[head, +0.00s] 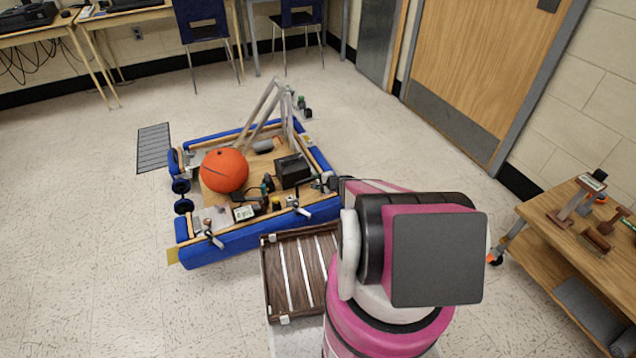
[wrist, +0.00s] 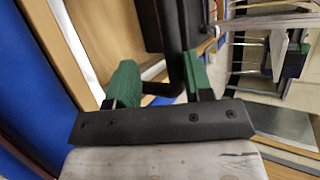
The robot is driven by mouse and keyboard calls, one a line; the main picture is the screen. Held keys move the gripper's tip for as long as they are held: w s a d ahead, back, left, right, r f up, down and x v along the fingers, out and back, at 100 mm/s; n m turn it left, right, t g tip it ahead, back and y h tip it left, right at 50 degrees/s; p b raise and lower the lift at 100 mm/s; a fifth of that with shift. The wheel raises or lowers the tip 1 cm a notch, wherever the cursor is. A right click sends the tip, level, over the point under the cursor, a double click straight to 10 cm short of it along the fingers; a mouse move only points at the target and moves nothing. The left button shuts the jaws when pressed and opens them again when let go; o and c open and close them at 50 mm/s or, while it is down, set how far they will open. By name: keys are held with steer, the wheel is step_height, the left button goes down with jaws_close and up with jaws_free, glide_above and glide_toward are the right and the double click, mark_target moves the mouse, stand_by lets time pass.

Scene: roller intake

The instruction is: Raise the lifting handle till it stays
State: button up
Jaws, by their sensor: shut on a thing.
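The wrist view shows my gripper (wrist: 162,82), its two green-padded fingers standing apart with a dark bent bar, the lifting handle (wrist: 174,50), between them. One stretch of the bar spans the gap between the pads, and the other runs upward in the picture. My gripper is shut on it. In the head view my pink and black arm reaches to the right side of a low wheeled machine with blue bumpers (head: 250,240). My arm hides most of the handle and fingers there, so the handle's height is hard to tell.
An orange ball (head: 224,170) sits on the machine, near a black box (head: 292,170) and a grey metal frame (head: 262,108). A slatted brown tray (head: 272,292) lies in front. A wooden cart (head: 560,235) with tools stands at right.

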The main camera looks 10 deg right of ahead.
steer(key=shift+f, duration=0.65)
steer(key=o, duration=0.8)
steer(key=shift+r, duration=0.15)
steer(key=shift+c, duration=0.7)
steer(key=shift+s+d, duration=0.1)
